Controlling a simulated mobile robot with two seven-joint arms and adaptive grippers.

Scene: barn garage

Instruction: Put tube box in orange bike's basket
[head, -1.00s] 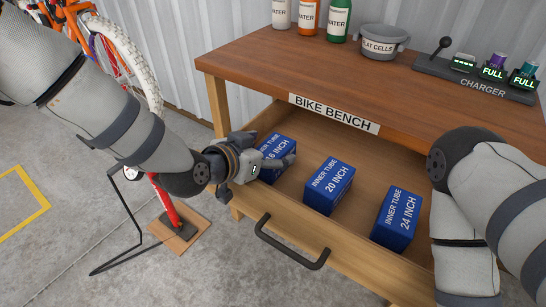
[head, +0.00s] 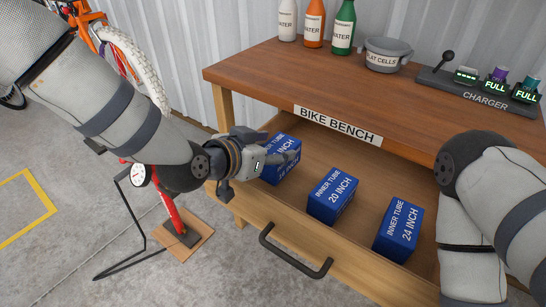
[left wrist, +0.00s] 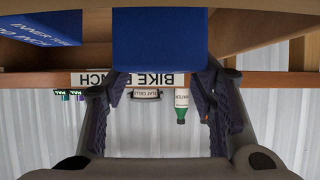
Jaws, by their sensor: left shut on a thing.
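My left gripper (head: 280,152) is shut on the blue inner tube box marked 16 inch (head: 287,170), at the left end of the open drawer. In the left wrist view this blue box (left wrist: 160,38) sits between the fingers. I cannot tell whether it is clear of the drawer floor. The orange bike (head: 82,14) shows partly at the upper left, behind my left arm; its basket is not visible. My right arm is at the right edge, and its gripper is out of view.
The drawer (head: 359,230) also holds a 20 inch box (head: 332,195) and a 24 inch box (head: 399,230). The bench top (head: 290,75) carries bottles, a grey bucket (head: 386,58) and a charger (head: 480,88). A red floor pump (head: 170,212) stands left of the drawer.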

